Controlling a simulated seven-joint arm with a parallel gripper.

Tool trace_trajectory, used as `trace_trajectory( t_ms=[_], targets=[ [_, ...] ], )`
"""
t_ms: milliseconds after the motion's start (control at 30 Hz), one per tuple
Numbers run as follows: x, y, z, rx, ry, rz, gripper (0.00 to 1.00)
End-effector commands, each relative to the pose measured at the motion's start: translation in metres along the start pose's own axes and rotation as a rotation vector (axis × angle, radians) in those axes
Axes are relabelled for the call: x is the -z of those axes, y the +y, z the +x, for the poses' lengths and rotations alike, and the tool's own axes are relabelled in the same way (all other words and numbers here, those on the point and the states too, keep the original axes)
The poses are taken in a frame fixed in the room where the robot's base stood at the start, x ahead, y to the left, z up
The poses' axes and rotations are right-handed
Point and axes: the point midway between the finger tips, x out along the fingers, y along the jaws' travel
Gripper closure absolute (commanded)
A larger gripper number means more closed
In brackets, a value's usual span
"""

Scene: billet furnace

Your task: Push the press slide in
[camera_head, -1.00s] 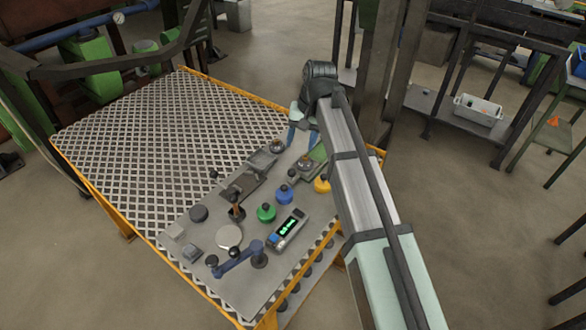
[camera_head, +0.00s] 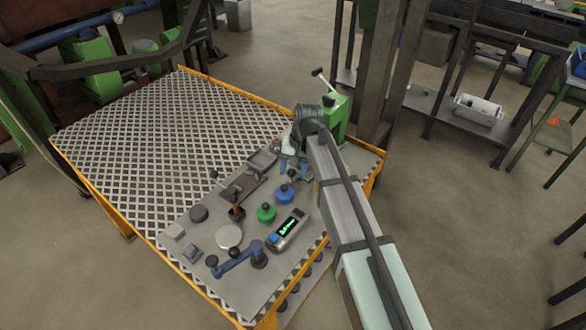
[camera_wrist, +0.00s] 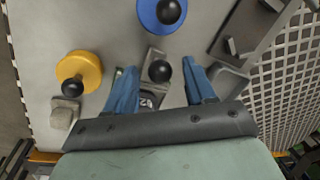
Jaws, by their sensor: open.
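A grey sliding block with a black ball knob, which looks like the press slide (camera_wrist: 160,72), shows in the wrist view between my fingers. My gripper (camera_wrist: 161,66) is open, with one blue finger on each side of the knob; I cannot tell whether either touches it. In the head view my gripper (camera_head: 294,170) is low over the far right part of the panel and hides the slide. The green press body with a lever (camera_head: 337,118) stands just behind my gripper. The lower end of the slide is hidden by the gripper's palm in the wrist view.
A blue knob (camera_wrist: 145,20) is just beyond the fingers and a yellow knob (camera_wrist: 80,68) is to their left. A grey tray (camera_wrist: 230,80) is close on the right. A green knob (camera_head: 266,212) and a display box (camera_head: 288,230) stand nearer the front.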

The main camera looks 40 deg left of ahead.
Motion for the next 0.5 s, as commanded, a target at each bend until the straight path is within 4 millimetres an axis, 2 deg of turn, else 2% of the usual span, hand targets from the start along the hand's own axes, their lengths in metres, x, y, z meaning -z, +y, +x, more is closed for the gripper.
trace_trajectory(
  t_ms=[233, 500],
  targets=[
    [0.0000, 0.0000, 0.0005, 0.000, 0.000, 0.000, 0.46],
    [0.0000, 0.0000, 0.0003, 0.000, 0.000, 0.000, 0.71]
  ],
)
